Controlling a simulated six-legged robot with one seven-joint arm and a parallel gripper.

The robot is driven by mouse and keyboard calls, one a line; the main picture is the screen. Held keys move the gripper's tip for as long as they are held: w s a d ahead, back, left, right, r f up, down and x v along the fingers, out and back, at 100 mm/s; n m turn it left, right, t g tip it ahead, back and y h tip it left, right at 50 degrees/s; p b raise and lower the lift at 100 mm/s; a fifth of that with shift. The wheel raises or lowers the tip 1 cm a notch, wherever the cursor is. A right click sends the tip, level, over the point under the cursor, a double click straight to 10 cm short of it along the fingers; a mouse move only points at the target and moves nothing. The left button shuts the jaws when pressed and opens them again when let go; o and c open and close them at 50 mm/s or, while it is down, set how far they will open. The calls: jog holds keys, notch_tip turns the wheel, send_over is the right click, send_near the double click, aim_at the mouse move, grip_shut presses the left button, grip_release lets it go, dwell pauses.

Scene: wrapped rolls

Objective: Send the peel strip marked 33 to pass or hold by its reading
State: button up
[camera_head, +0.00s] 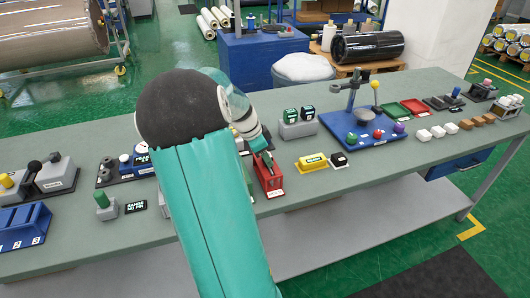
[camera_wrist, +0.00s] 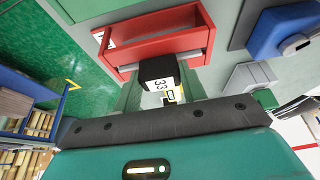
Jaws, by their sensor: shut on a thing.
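The peel strip marked 33 (camera_wrist: 162,74) shows in the wrist view as a dark block with a white face bearing the number. My gripper (camera_wrist: 162,92) is shut on it, one finger on each side. A red open-topped box (camera_wrist: 150,55) lies just beyond the strip. In the head view my gripper (camera_head: 263,156) is over the same red box (camera_head: 270,187), near the bench's middle. The strip is hard to make out there. I cannot tell whether the strip touches the box. No pass or hold marking is readable.
A sign reading RANGE (camera_head: 135,207) stands left of my arm. A yellow block (camera_head: 312,162) and a black block (camera_head: 338,159) sit right of the red box. A blue stand (camera_head: 360,138), green tray (camera_head: 386,112) and white blocks (camera_head: 438,131) lie farther right. The front right of the bench is clear.

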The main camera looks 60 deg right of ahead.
jog(key=o, duration=1.1)
jog(key=shift+c, duration=0.2)
jog(key=v, duration=1.3)
jog(key=shift+r, duration=0.4)
jog(key=shift+w+a, duration=0.15)
jog(key=shift+a, duration=0.05)
